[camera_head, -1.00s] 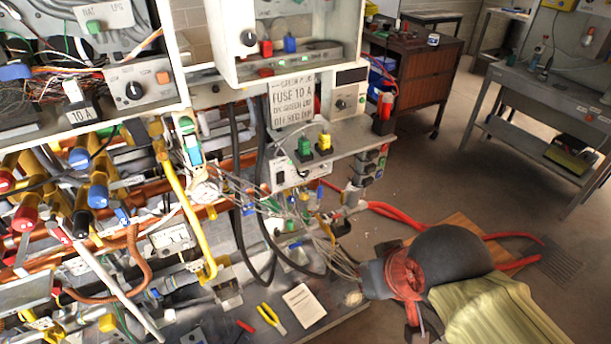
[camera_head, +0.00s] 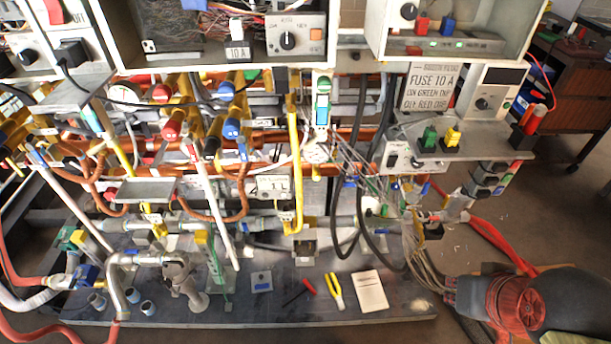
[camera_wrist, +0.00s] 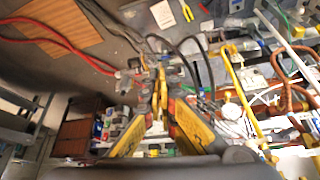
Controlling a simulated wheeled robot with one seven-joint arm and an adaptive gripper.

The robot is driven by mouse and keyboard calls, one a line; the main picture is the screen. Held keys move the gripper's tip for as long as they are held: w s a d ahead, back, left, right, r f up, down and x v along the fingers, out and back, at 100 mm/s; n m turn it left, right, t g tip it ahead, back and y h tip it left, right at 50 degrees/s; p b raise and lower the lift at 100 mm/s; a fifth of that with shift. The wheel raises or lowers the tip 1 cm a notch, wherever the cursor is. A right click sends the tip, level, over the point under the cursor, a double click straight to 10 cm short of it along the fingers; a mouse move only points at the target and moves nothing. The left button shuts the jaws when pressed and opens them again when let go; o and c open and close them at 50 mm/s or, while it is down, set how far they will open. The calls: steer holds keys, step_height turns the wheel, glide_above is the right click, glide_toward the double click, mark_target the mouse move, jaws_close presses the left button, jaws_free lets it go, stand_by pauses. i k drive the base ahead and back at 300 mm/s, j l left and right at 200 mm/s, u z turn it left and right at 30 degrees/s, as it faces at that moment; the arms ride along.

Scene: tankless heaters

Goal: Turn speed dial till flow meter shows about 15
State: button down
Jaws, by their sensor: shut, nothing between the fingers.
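I cannot tell for certain which knob is the speed dial. Dark round dials show on the central grey box (camera_head: 287,41), the upper right panel (camera_head: 408,11), the box beside the fuse sign (camera_head: 482,103) and the white box under the shelf (camera_head: 392,160). A small white unit (camera_head: 272,187) among the pipes has dark marks and may be the flow meter; its reading is not legible. A round white gauge (camera_head: 316,153) sits above it. In the wrist view my gripper (camera_wrist: 158,112) has yellow-and-black fingers brought together, empty, pointing toward the crowded pipes and boxes.
Loose wires, black hoses and copper pipes crowd the middle. The shelf (camera_head: 455,150) with green and yellow plugs juts out at right. Yellow pliers (camera_head: 335,291) and a paper (camera_head: 370,291) lie on the grey base plate. Red hoses (camera_head: 500,245) cross the floor at right.

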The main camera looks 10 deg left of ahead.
mark_target(415, 165)
steer(key=i+j+z, duration=0.2)
steer(key=j, duration=0.15)
steer(key=i+j+z, duration=0.2)
steer(key=j, duration=0.2)
steer(key=i+j+z, duration=0.25)
steer(key=j, duration=0.15)
steer(key=k+l, duration=0.05)
